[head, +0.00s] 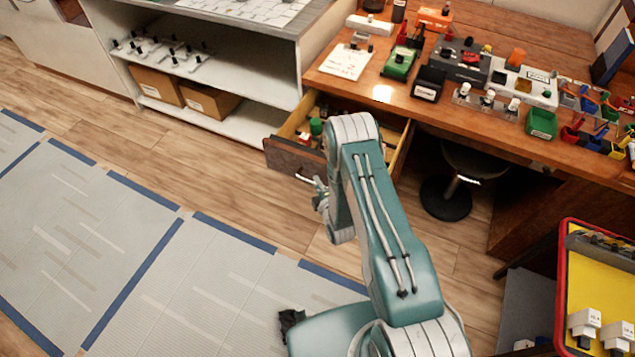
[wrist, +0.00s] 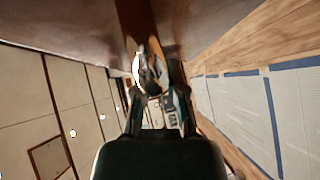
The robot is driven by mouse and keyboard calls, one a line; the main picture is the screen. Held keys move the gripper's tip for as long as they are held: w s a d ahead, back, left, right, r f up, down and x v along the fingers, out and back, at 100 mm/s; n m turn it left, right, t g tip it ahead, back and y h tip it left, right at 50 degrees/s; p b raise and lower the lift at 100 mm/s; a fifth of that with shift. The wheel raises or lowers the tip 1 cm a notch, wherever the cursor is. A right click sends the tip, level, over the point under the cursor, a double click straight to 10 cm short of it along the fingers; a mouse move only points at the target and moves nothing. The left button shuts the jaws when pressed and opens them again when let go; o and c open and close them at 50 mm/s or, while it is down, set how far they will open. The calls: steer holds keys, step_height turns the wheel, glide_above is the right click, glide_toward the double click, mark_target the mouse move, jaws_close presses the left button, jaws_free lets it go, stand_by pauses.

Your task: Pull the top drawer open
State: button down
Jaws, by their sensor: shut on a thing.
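The top drawer (head: 286,157) under the wooden workbench is pulled out, with its inside and several small items visible in the head view. Its brown front also shows edge-on in the wrist view (wrist: 137,22). A shiny metal handle (head: 304,179) is on the drawer front; it also shows in the wrist view (wrist: 150,66). My gripper (head: 318,192) is at the drawer front, with my arm covering part of the drawer. In the wrist view my gripper (wrist: 158,88) has its fingers closed around the handle.
The workbench (head: 335,87) holds many tools and parts. A white shelf unit with cardboard boxes (head: 208,100) stands left of the drawer. A stool (head: 446,198) is under the bench. A red-rimmed yellow tray (head: 562,290) is at the right.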

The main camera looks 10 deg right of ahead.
steer(key=c, duration=0.7)
jaws_free()
steer(key=shift+s+f, duration=0.15)
steer(key=shift+f, duration=0.15)
steer(key=shift+r, duration=0.1)
steer(key=v, duration=1.1)
steer(key=shift+s+r, duration=0.15)
steer(key=shift+s, duration=0.2)
